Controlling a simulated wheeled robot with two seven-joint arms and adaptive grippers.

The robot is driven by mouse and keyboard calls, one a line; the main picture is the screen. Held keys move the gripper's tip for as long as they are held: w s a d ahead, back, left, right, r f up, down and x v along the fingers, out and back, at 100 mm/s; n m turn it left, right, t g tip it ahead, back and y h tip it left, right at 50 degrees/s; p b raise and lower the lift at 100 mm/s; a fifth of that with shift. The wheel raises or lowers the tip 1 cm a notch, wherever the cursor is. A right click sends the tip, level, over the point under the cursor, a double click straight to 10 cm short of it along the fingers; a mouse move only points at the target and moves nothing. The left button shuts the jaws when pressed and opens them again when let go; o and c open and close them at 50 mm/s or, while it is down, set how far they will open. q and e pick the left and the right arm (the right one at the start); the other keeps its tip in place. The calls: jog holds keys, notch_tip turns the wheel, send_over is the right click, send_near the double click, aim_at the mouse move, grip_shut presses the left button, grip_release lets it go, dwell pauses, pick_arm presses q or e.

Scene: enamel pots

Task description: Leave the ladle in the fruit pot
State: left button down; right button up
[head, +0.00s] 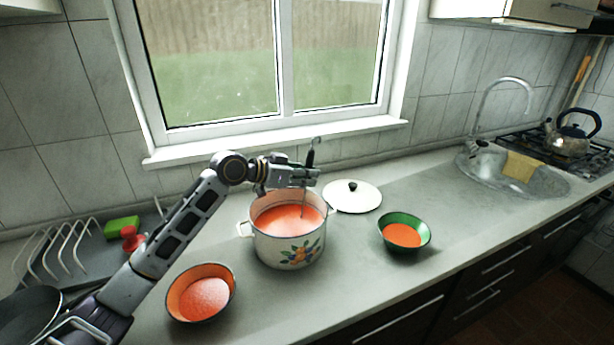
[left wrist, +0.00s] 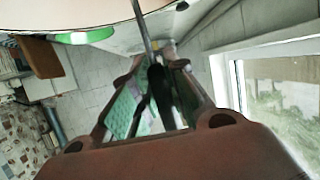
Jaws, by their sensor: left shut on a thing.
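The fruit pot (head: 290,240) is a white enamel pot with a fruit picture on its side, open and full of orange-red soup. My left gripper (head: 308,172) is above the pot's far right rim, shut on the ladle (head: 304,205). The ladle is about upright, its dark handle top above the fingers and its thin stem running down into the soup. Its bowl is hidden. In the left wrist view the ladle (left wrist: 158,85) shows between the fingers. My right gripper is not in view.
A white lid (head: 362,197) with a black knob lies right of the pot. A green bowl (head: 404,232) and an orange-lined bowl (head: 201,293), both with soup, stand on the counter. A dish rack (head: 62,255) is at left, a sink (head: 512,176) at right.

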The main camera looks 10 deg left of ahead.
pick_arm(q)
jog(key=c, duration=1.3)
grip_release()
jog(key=shift+c, duration=0.2)
jog(key=v, duration=1.2)
